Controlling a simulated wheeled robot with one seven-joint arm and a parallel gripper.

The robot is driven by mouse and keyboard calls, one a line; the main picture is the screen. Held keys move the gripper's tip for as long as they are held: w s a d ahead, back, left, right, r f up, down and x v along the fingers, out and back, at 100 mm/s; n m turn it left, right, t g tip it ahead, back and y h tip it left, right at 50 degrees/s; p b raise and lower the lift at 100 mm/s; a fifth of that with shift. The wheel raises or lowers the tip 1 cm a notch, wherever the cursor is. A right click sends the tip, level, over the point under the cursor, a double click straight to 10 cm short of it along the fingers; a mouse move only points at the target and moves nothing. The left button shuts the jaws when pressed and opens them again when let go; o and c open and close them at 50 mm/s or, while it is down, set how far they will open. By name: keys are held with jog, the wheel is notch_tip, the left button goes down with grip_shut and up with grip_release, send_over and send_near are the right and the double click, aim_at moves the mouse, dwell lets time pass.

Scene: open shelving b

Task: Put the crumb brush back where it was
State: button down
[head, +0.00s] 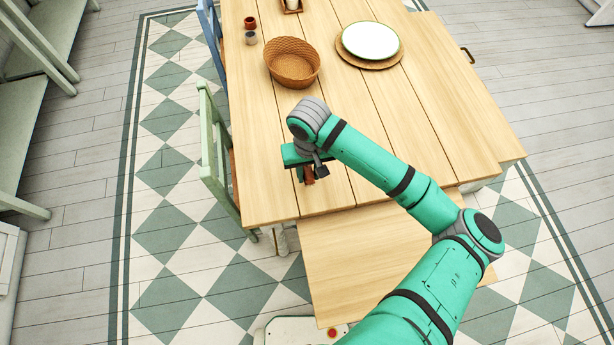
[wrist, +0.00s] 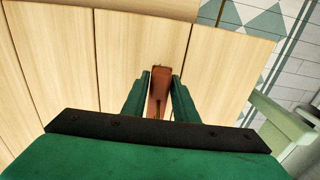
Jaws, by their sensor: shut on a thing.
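The crumb brush (wrist: 158,86) is reddish brown and sits between the two green fingers of my gripper (wrist: 157,95) in the wrist view. My gripper is shut on it. In the head view the brush (head: 308,174) shows as a small brown piece below my gripper (head: 308,167), over the near left part of the wooden table (head: 262,150). Most of the brush is hidden by my gripper and wrist. I cannot tell whether it touches the tabletop.
A wicker basket (head: 292,62) stands farther back on the table. A white plate (head: 370,40) lies on a round woven mat (head: 397,60). Two small cups, one red (head: 250,22) and one grey (head: 251,38), stand at the left. A green chair (head: 207,150) is at the left edge.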

jog(key=shift+w+a+f, duration=0.1)
jog(key=shift+f, duration=0.85)
jog(key=shift+w+a+f, duration=0.1)
jog(key=shift+f, duration=0.8)
jog(key=shift+f, duration=0.15)
jog(key=c, duration=1.4)
grip_release()
